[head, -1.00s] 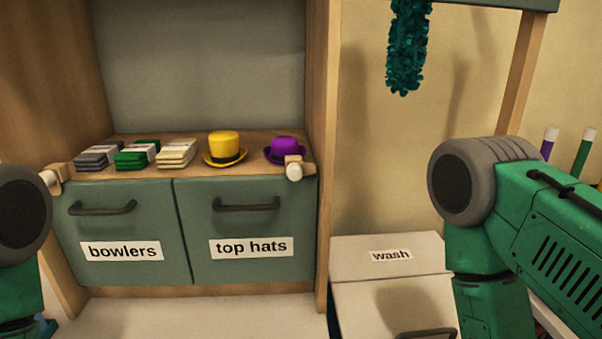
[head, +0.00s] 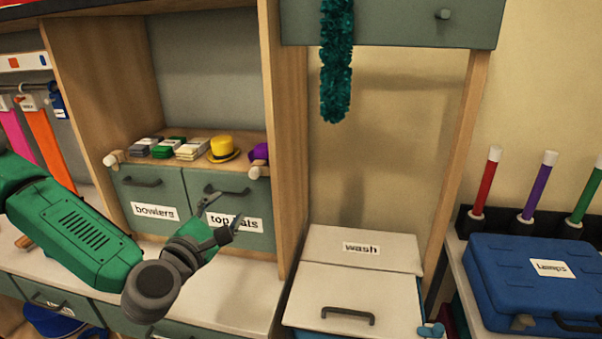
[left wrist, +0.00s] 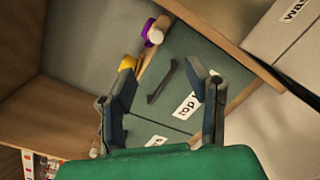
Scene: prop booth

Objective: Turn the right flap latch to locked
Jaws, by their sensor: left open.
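The right flap latch (head: 257,173), a small wooden piece with a pale round end, sits on the shelf edge at the top right corner of the "top hats" flap (head: 197,184). It also shows at the top of the left wrist view (left wrist: 158,30). Its exact turn is hard to tell. My left gripper (head: 224,211) is open and empty, in front of the "top hats" flap, below and left of the latch in the head view. Its fingers partly cover the flap's label. My right gripper is not in view.
The left latch (head: 113,158) is at the "bowlers" flap (head: 170,194). A yellow hat (head: 223,148), a purple hat (head: 259,152) and stacked bundles stand on the shelf. A wooden upright (head: 285,120) borders the right side; a "wash" box (head: 330,285) stands beyond it.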

